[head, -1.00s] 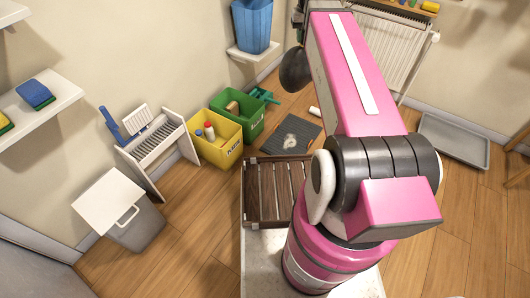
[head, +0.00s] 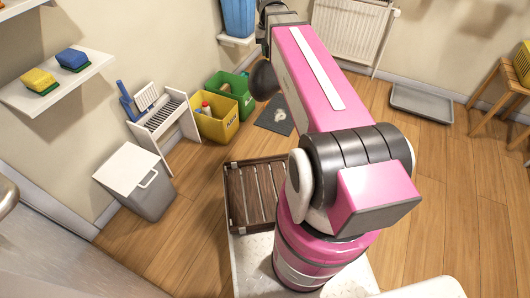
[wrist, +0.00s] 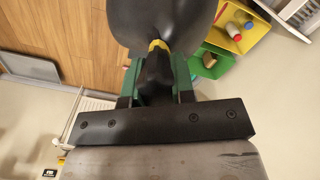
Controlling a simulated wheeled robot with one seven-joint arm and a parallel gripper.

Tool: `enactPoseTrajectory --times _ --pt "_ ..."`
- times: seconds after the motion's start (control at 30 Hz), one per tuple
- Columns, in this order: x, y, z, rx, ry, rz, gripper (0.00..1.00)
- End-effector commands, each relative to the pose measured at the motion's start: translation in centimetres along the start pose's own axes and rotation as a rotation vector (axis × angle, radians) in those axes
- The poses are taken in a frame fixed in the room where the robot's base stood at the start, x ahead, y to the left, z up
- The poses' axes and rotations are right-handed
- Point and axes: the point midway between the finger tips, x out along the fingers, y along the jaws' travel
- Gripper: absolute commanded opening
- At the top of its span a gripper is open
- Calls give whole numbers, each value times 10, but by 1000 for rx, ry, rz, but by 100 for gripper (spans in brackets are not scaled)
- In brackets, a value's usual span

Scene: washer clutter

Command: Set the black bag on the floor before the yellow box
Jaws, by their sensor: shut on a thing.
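The black bag (wrist: 165,20) hangs by its neck, tied with a yellow band, in the wrist view. My gripper (wrist: 157,85) is shut on that neck between its green fingers. In the head view the bag (head: 263,80) is a dark rounded shape beside my pink arm, held in the air; the fingers are not clear there. The yellow box (head: 217,124) stands on the floor left of the arm with bottles inside. It also shows at the upper right of the wrist view (wrist: 216,38), apart from the bag.
A green box (head: 238,88) stands behind the yellow box, and a dark mat (head: 274,114) lies to its right. A white rack (head: 166,118) and a lidded grey bin (head: 150,200) stand to the left. A brown slatted crate (head: 237,200) is nearer. Floor before the yellow box looks clear.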

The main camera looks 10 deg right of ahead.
Motion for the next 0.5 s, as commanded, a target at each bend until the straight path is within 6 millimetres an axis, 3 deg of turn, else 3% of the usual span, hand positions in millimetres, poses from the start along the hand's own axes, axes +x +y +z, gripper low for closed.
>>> enactPoseTrajectory --times 0.5 --pt "126 -22 -23 170 -3 1 0"
